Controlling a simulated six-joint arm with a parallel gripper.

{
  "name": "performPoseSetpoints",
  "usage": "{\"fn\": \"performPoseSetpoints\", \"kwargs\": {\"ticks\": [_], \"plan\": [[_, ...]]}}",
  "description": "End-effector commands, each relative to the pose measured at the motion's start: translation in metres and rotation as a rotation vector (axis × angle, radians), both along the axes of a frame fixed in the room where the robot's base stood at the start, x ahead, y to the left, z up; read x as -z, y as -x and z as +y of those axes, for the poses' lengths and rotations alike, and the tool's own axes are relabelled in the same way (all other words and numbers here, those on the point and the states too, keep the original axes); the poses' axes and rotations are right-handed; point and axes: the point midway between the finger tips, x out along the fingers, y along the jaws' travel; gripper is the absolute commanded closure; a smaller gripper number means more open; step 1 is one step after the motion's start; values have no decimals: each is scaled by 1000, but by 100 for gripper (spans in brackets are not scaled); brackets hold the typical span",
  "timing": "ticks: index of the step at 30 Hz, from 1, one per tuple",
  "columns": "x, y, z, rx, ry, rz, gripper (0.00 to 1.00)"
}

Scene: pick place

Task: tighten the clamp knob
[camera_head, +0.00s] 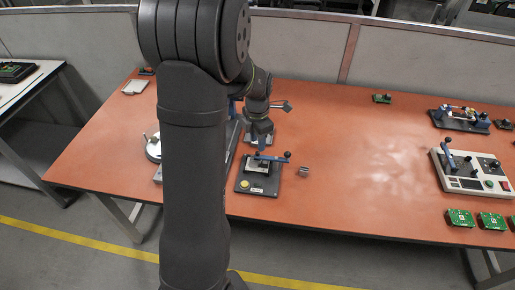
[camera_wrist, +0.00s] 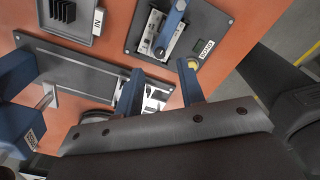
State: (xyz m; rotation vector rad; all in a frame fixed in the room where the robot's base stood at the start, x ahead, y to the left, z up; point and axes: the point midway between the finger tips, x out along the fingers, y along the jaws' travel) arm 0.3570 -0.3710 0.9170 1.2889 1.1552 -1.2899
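A dark base plate (camera_head: 243,187) near the front edge of the table carries a small fixture with a blue bar and a black knob (camera_head: 287,154). I cannot tell whether this is the clamp knob. In the wrist view the same plate (camera_wrist: 222,20) shows at the top, with a blue bar (camera_wrist: 174,14), a yellow button (camera_wrist: 193,64) and a label. My gripper (camera_head: 262,140) is pointing down just behind this fixture. In the wrist view its blue fingers (camera_wrist: 160,85) are wide apart, with nothing seen held between them.
A long grey rail fixture (camera_wrist: 75,68) with blue blocks lies left of the plate. A grey tray (camera_wrist: 84,30) holds a black finned part. A small metal block (camera_head: 303,171) lies right of the plate. A white control box (camera_head: 468,184) and green boards (camera_head: 459,218) stand right. The table's middle is clear.

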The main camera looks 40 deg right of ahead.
Motion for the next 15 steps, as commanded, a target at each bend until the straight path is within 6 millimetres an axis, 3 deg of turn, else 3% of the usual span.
{"fn": "performPoseSetpoints", "kwargs": {"ticks": [6,15], "plan": [[34,0,0,0,0,1,64],[45,0,0,0,1,-1,64]]}}
